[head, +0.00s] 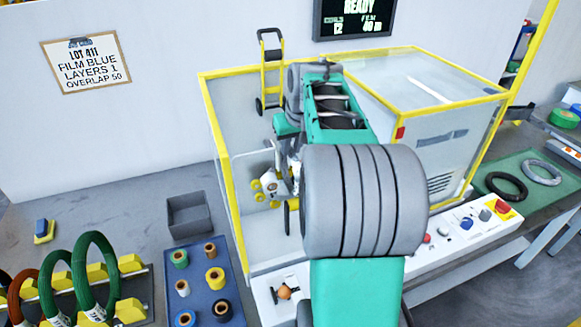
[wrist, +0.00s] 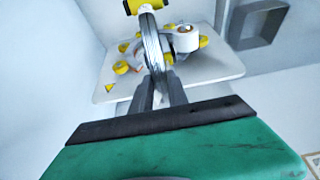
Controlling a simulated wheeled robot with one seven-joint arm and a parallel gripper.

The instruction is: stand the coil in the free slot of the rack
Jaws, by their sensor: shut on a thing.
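My gripper (wrist: 159,84) is shut on a thin grey coil (wrist: 153,48), seen nearly edge-on in the wrist view. The coil stands upright among the yellow rollers and white plate of the wrapping machine. In the head view my arm hides the fingertips and most of the coil; a dark, narrow edge below the white roller head may be part of it. The rack (head: 128,312) is at the lower left of the head view, with yellow blocks. Green and brown coils stand in it, and the frame edge cuts it off. I cannot tell which slot is free.
The machine has a yellow-framed clear guard (head: 228,190) around my arm. A blue tray (head: 203,268) of tape rolls and a grey bin (head: 188,213) lie between machine and rack. A green mat (head: 519,167) with two rings is at right. The grey table behind the rack is mostly clear.

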